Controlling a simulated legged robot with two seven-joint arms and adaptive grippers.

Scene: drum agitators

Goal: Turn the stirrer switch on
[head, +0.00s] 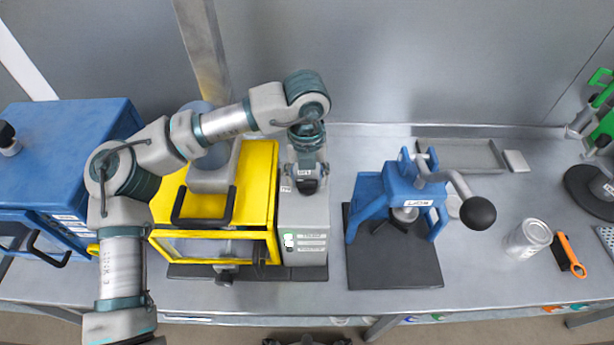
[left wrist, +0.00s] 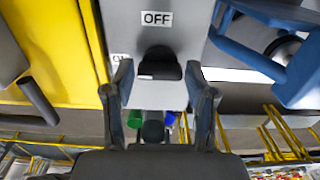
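The stirrer is a yellow cabinet (head: 258,182) with a grey control box (head: 302,222) on its right side. A black switch (head: 307,187) sits on the box; it also shows in the left wrist view (left wrist: 160,64). An OFF label (left wrist: 156,18) is above the switch, and a partly hidden ON label (left wrist: 119,57) is at its left. My left gripper (head: 307,171) is over the box. In the left wrist view its fingers (left wrist: 161,92) are apart, one on each side of the switch. I cannot tell whether they touch it. My right gripper is not in view.
A blue press (head: 400,200) with a ball-ended lever stands close at the right. A blue cabinet (head: 75,140) is at the left. A can (head: 528,239), an orange-handled tool (head: 570,254) and a tray (head: 460,155) lie further right. A wall closes the back.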

